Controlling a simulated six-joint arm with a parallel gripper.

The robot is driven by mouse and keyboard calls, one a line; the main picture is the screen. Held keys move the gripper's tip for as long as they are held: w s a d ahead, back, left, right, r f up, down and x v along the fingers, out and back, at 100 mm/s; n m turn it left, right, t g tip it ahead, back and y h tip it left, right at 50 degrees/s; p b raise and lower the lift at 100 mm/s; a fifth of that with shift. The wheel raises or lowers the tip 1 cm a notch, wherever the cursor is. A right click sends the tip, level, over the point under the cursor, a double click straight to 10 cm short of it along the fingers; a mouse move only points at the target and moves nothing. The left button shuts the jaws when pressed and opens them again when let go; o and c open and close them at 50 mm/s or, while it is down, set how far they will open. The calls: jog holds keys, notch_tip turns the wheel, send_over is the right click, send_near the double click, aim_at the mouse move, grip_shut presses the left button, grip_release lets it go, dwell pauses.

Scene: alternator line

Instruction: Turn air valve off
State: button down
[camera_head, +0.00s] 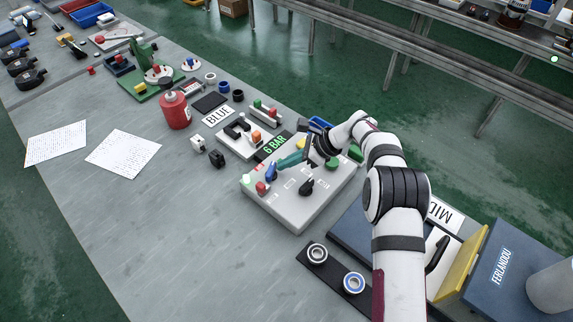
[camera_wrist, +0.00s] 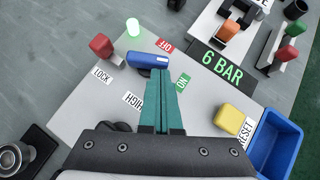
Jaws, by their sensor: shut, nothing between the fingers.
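The blue valve handle (camera_wrist: 147,60) sits on the grey control box (camera_head: 300,213), lying roughly crosswise in the wrist view. The red OFF label (camera_wrist: 166,46) is just beyond its right end, and the green ON label (camera_wrist: 183,82) is lower right. My gripper (camera_wrist: 161,74) has its teal fingers shut and empty, tips at the handle's right end; I cannot tell whether they touch. In the head view the blue handle (camera_head: 271,172) is left of my fingertips (camera_head: 280,163). The green display (camera_wrist: 222,66) reads 6 BAR.
A lit lamp (camera_wrist: 133,27), a red knob (camera_wrist: 101,45) by the LOCK label and a yellow button (camera_wrist: 236,115) by RESET surround the handle. A black knob (camera_head: 306,187) stands on the box. A blue bin (camera_wrist: 275,145) is at its side.

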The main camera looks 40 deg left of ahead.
jog(key=shift+w+a, duration=0.35)
jog(key=shift+a, duration=0.55)
jog(key=shift+s+a, duration=0.1)
jog(key=shift+a, duration=0.8)
dwell(0.7)
